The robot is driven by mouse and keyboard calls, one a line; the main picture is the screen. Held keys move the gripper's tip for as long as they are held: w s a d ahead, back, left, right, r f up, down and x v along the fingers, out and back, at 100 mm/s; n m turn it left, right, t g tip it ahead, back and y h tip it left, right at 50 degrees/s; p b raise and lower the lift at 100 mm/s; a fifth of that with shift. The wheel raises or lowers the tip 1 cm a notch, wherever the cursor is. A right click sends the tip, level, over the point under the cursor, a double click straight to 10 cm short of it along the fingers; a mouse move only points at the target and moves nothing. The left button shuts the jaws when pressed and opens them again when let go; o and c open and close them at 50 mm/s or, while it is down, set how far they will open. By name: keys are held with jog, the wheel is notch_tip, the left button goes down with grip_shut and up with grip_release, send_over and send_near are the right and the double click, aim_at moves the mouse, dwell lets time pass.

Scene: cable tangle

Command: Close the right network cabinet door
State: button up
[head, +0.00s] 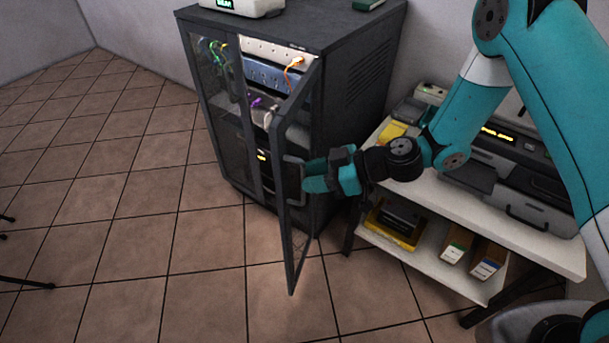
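The dark network cabinet (355,75) stands against the wall. Its left glazed door (215,85) looks shut. Its right door (282,225), a dark-framed glazed panel, stands open, swung out toward the camera over the floor. Shelves with lit devices and cables show behind it. A dark handle (289,172) is on the right door. My gripper (308,178), with teal fingers, is at the right side of this door, beside the handle. The fingertips overlap the door and handle in the picture, so I cannot tell whether they touch or grip it.
A white two-level table (540,247) stands close to the cabinet's right, with grey equipment (510,165) on top and boxes (470,255) below. My arm reaches over it. A pale device (245,5) sits on the cabinet. The tiled floor at left is mostly clear.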

jog(key=shift+x, duration=1.35)
jog(key=shift+d, duration=0.1)
grip_shut()
